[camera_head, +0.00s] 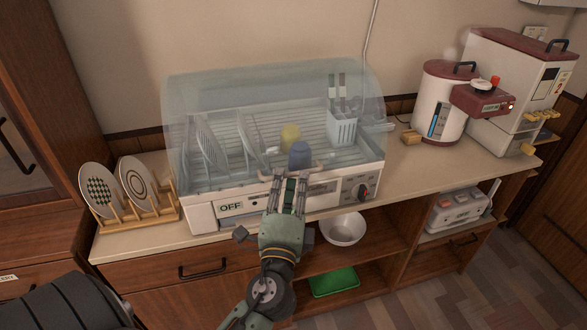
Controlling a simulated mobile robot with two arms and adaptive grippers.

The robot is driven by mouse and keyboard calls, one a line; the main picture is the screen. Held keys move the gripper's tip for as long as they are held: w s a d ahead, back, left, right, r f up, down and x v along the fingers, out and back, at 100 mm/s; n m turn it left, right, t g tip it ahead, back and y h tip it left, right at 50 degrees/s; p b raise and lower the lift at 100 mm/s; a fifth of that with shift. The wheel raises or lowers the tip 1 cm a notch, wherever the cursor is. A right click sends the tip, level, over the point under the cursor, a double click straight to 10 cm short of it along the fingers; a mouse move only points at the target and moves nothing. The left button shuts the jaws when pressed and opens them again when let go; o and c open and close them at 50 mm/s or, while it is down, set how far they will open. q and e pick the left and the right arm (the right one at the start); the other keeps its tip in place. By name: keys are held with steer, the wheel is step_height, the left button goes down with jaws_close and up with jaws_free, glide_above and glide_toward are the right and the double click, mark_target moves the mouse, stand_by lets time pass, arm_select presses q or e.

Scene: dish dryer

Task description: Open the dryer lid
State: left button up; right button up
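The dish dryer (203,216) stands on the counter, with a white base, an "OFF" label and a knob at its front right. Its clear bluish lid (215,85) is down over the rack. My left gripper (289,180) is at the middle of the lid's front lower edge, by a pale handle-like piece (317,170). It seems to touch or nearly touch this piece. The gripper hides part of the dryer's front panel, and I cannot tell how far apart its fingers are. My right gripper is not in view.
A wooden plate rack (160,211) stands left. A red-and-white appliance (438,100) stands right. A white bowl (343,229) is on the shelf below.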

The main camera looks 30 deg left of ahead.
mark_target(292, 175)
arm_select(q)
steer(key=shift+p+x, duration=0.3)
steer(key=shift+x, duration=1.2)
steer(key=shift+c, duration=0.5)
jaws_close()
